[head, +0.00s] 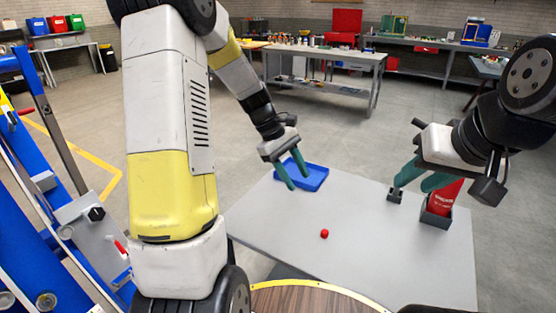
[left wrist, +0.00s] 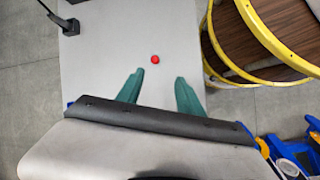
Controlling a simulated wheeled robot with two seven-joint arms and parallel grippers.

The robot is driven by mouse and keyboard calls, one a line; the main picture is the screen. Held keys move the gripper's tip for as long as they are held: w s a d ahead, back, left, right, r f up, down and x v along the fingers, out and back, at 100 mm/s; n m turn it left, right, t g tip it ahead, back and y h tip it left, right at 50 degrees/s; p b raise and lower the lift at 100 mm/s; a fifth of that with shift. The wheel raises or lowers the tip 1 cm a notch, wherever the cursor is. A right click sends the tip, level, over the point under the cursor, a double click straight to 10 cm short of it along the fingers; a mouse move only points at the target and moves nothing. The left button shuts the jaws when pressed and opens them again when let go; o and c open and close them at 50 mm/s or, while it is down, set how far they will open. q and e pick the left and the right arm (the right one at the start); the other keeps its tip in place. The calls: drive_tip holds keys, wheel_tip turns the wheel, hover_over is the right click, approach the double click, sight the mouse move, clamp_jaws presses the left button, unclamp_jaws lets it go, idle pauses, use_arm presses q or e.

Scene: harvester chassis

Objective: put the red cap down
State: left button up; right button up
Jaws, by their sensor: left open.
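The small round red cap (head: 324,234) lies on the grey table (head: 380,250); it also shows in the left wrist view (left wrist: 155,59), beyond my fingertips. My left gripper (head: 298,181) is open and empty above the table, with its teal fingers apart. It is up and to the left of the cap in the head view and apart from it. My right gripper (head: 411,187) has its teal fingers apart, beside a red bottle (head: 441,200) standing in a dark holder (head: 434,218). The right fingers hide part of the bottle, and I see nothing between them.
A blue tray (head: 311,178) lies on the table behind my left gripper. A small dark fixture (head: 394,195) stands under the right fingers. A round wooden top with a yellow rim (head: 315,298) is at the near edge. The table around the cap is clear.

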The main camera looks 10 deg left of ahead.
use_arm(q)
drive_tip(key=s+a+r+m+t+y, duration=0.1)
drive_tip(key=s+a+r+m+t, duration=0.1)
drive_tip(key=s+r+m, duration=0.3)
drive_tip(key=s+a+r+m+t+y, duration=0.2)
drive_tip(key=s+r+m+t, duration=0.3)
drive_tip(key=s+r, duration=0.6)
drive_tip(key=s, duration=0.3)
drive_tip(key=shift+s+a+m+y, duration=0.2)
drive_tip(key=shift+a+m+y, duration=0.1)
drive_tip(key=shift+m, duration=0.1)
